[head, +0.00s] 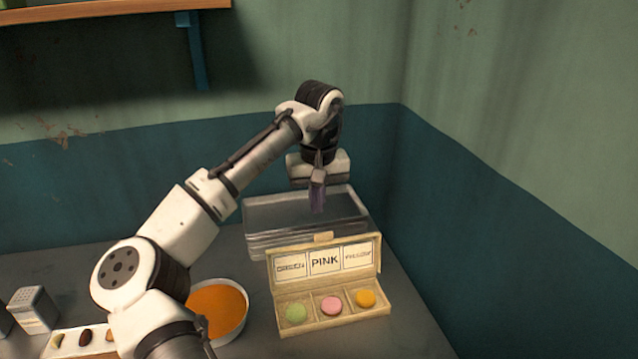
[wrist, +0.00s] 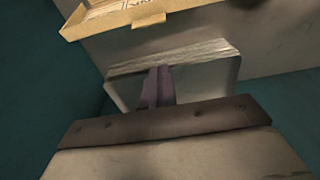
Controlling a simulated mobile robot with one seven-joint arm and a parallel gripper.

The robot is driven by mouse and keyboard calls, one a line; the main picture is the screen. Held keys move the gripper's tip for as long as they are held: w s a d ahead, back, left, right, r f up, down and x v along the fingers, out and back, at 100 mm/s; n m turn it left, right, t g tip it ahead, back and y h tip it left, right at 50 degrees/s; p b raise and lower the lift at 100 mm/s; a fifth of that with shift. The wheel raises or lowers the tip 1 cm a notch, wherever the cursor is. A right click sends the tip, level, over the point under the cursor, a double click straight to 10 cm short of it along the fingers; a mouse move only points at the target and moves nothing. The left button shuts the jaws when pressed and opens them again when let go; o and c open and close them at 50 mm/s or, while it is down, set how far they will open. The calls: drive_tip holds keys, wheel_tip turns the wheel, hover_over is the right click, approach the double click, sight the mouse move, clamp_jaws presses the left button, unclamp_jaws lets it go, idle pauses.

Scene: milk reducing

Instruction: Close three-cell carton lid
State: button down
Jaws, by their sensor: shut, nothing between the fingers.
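The three-cell carton (head: 335,325) stands on the counter with its lid (head: 323,262) raised upright at the back. The lid's inner face has three labels, the middle one reading PINK. The cells hold a green macaron (head: 296,313), a pink macaron (head: 331,305) and a yellow-orange macaron (head: 366,298), left to right. My gripper (head: 317,207) is shut and empty, pointing down behind the carton and above the metal trays. In the wrist view, my gripper (wrist: 157,75) is apart from the carton's lid (wrist: 110,20), seen at the top.
Stacked metal trays (head: 262,216) lie behind the carton. A bowl of orange contents (head: 243,320) stands to its left. A pale tray with small dark items (head: 66,342) and a grater-like box (head: 34,308) are further left. Walls close off the back and right.

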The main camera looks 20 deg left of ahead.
sight(325, 259)
drive_tip(key=s+d+f+p, duration=0.2)
drive_tip(key=s+f, duration=0.1)
idle(0.4)
drive_tip(key=shift+d, duration=0.1)
idle(0.4)
